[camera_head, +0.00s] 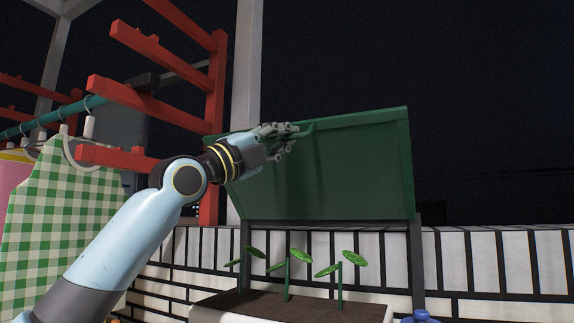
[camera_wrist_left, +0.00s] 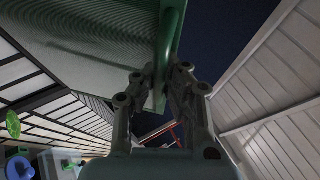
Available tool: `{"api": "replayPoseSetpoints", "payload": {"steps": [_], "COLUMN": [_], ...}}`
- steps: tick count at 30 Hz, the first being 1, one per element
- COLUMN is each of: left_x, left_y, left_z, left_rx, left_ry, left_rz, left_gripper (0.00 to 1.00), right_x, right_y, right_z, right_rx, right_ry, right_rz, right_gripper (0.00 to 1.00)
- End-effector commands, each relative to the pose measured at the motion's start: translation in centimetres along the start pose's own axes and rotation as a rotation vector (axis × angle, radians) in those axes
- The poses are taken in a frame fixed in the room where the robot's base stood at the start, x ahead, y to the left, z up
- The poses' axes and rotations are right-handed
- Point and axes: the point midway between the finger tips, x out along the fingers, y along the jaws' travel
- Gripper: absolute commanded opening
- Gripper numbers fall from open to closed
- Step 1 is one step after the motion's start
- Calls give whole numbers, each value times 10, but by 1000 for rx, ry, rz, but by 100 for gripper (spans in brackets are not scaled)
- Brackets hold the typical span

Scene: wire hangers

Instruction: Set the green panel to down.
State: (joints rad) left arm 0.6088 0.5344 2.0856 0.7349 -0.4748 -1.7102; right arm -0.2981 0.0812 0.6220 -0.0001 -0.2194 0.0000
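The green panel (camera_head: 345,172) is a large tilted board with a raised rim. It stands above a planter, its upper edge high and its lower edge near the posts. My left gripper (camera_head: 291,137) is at the panel's upper left edge, where a thin green bar (camera_head: 308,130) shows. In the left wrist view the green panel (camera_wrist_left: 85,40) fills the upper left, and the green bar (camera_wrist_left: 173,30) runs down to the fingertips of my left gripper (camera_wrist_left: 163,75). The fingers lie close on both sides of the green part. My right gripper is in neither view.
A planter (camera_head: 215,308) with several green sprouts (camera_head: 288,275) sits below the panel. A red slatted frame (camera_head: 150,105) and a checked cloth (camera_head: 60,205) on a rail are at left. A white brick wall (camera_head: 500,262) runs behind. A blue object (camera_head: 420,316) is at bottom right.

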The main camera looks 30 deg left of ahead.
Motion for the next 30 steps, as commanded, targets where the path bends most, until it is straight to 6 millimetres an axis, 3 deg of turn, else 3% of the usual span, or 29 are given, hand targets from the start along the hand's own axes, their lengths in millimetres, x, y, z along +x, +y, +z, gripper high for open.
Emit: {"api": "replayPoseSetpoints", "payload": {"steps": [1,6,9,20,21,24,30], "left_x": [-11,-26,-32,-52,-54,-59,-68], "left_y": [19,26,29,45,47,52,63], "left_z": [-4,-10,-13,-21,-22,-24,-28], "left_rx": [14,47,63,108,113,125,142], "left_ry": [0,0,0,0,0,0,0], "left_rz": [-18,-100,-137,-250,-264,-295,-327], "left_gripper": [0,0,0,0,0,0,0], "right_x": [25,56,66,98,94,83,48], "right_y": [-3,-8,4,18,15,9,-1], "right_z": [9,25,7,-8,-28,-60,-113], "right_rx": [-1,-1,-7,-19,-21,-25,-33], "right_ry": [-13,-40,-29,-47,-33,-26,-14], "right_rz": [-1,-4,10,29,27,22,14], "right_gripper": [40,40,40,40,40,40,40]}}
